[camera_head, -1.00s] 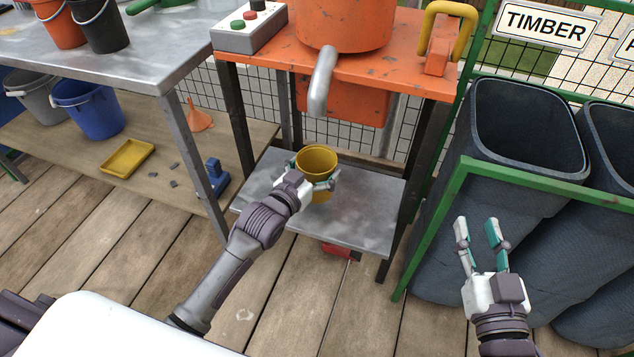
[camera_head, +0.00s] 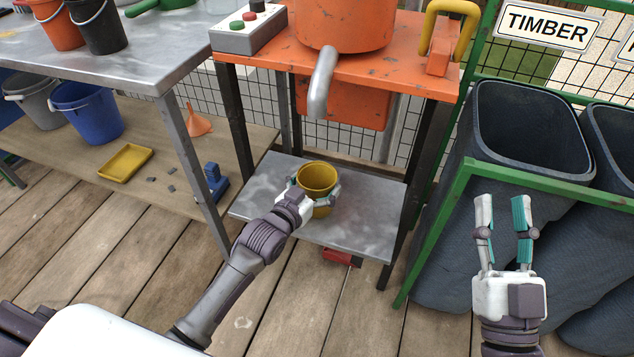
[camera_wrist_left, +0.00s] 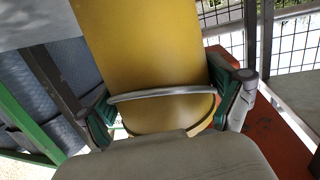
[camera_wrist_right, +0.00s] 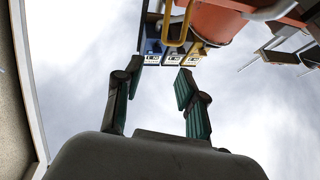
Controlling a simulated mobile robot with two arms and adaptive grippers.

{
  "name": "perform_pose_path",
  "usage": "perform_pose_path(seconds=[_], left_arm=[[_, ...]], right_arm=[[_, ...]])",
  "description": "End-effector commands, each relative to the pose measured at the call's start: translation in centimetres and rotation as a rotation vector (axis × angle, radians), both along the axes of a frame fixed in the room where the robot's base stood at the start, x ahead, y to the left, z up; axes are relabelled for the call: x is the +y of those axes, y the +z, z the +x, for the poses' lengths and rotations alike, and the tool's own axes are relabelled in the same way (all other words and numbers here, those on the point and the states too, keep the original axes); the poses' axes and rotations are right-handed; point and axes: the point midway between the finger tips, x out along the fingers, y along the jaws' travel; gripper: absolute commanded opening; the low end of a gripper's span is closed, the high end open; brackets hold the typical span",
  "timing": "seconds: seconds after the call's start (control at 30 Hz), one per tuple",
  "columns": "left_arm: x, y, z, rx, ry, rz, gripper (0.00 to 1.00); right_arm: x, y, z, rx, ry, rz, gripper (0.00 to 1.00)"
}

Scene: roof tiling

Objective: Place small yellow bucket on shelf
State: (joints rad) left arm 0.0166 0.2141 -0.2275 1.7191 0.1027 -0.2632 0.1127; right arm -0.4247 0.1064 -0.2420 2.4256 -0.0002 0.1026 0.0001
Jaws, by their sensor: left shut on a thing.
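The small yellow bucket (camera_head: 318,178) is upright in my left gripper (camera_head: 313,197), over the grey metal shelf (camera_head: 365,215) under the orange machine. In the left wrist view the bucket (camera_wrist_left: 150,60) fills the space between the fingers, with its grey handle across the front. The left gripper is shut on it from both sides. I cannot tell whether the bucket's base touches the shelf. My right gripper (camera_head: 504,215) is open and empty in front of the dark bins; its parted fingers also show in the right wrist view (camera_wrist_right: 155,90).
The orange machine (camera_head: 345,40) with a grey spout (camera_head: 321,85) stands above the shelf. Dark bins (camera_head: 525,130) behind a green rail (camera_head: 450,200) stand at the right. A lower wooden shelf at left holds a blue bucket (camera_head: 88,112) and a yellow tray (camera_head: 125,163).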

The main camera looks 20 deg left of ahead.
Motion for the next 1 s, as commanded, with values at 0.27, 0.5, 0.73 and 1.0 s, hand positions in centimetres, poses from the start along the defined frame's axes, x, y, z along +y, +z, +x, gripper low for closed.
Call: perform_pose_path(seconds=[0.27, 0.5, 0.73, 1.0], left_arm=[[0.0, -0.1, 0.0, 0.001, 0.0, 0.0, 1.0], [0.1, 0.3, -0.3, 0.002, 0.0, 0.0, 1.0], [0.7, 0.8, -3.2, 0.004, 0.0, 0.001, 1.0], [1.8, 1.5, -7.8, 0.004, 0.0, 0.001, 1.0]], right_arm=[[0.0, 0.1, 0.0, -0.004, 0.0, 0.002, 0.4], [0.1, -0.2, 0.2, 0.022, 0.0, -0.006, 0.4], [-0.2, -3.5, 1.6, 0.242, -0.015, -0.068, 0.4], [-1.0, -9.2, 1.7, 0.569, -0.033, -0.153, 0.4]])
